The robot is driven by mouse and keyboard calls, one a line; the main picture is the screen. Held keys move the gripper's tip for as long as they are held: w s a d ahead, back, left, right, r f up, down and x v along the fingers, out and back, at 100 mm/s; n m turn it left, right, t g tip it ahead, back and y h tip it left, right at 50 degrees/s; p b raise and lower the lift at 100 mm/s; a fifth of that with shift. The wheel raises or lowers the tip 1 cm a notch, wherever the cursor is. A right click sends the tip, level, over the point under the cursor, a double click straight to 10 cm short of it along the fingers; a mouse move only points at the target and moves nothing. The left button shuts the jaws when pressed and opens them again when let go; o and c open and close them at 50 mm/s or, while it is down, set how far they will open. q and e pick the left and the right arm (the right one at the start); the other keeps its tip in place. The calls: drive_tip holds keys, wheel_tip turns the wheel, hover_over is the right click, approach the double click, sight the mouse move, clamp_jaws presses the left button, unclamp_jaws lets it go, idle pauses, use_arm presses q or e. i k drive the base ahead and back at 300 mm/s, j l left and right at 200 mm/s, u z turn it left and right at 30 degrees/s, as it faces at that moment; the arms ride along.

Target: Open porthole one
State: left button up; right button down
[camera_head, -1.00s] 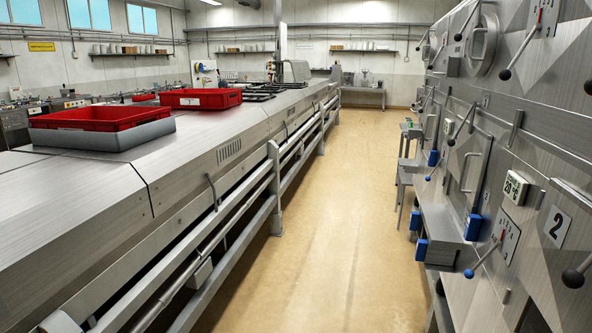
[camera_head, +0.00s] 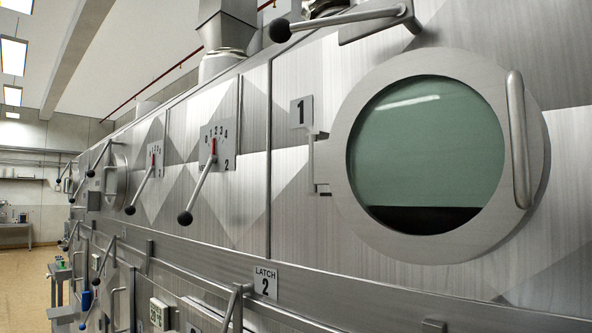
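Porthole one is a large round window with a wide metal ring (camera_head: 533,140) and greenish glass (camera_head: 428,150), at the right of the head view. It sits flush against the hood wall and looks closed. A vertical bar handle (camera_head: 518,140) is on its right side, and a hinge bracket (camera_head: 318,162) is on its left. A plate marked 1 (camera_head: 301,112) is up and left of it. A long lever with a black knob (camera_head: 345,20) is above it. Neither of my grippers is in view.
A lever with a numbered dial (camera_head: 214,145) and another like it (camera_head: 153,165) are left of the porthole. A plate reading LATCH 2 (camera_head: 265,283) is below on the lower panel, beside a bar handle (camera_head: 234,305). Open floor (camera_head: 22,285) shows at far left.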

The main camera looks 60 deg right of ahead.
sight(434, 157)
drive_tip(key=z, duration=2.35)
